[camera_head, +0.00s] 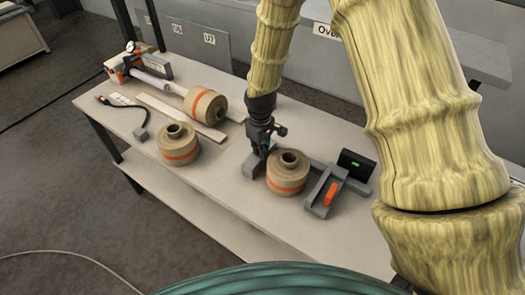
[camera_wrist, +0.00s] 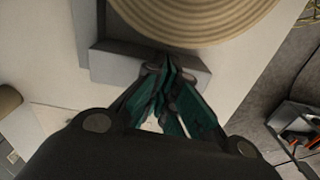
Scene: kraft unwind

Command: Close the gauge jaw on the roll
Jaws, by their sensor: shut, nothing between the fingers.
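A kraft roll (camera_head: 287,175) with an orange band stands upright on the table in the gauge, its core on top. In the wrist view the roll's ribbed top face (camera_wrist: 200,15) fills the upper edge. A grey block (camera_head: 251,167), which looks like the gauge jaw, stands just left of the roll. It lies behind my fingertips in the wrist view (camera_wrist: 110,62). The gauge's display (camera_head: 356,165) and a grey frame with an orange part (camera_head: 330,193) are right of the roll. My gripper (camera_head: 264,150) is shut and empty, pointing down at the block; I cannot tell whether they touch.
A second banded roll (camera_head: 178,146) stands left on the table (camera_head: 225,185), and another (camera_head: 206,107) lies on its side on a bar behind. A black cable (camera_head: 121,105) and an orange-and-white device (camera_head: 124,64) are at the far left. The front left tabletop is clear.

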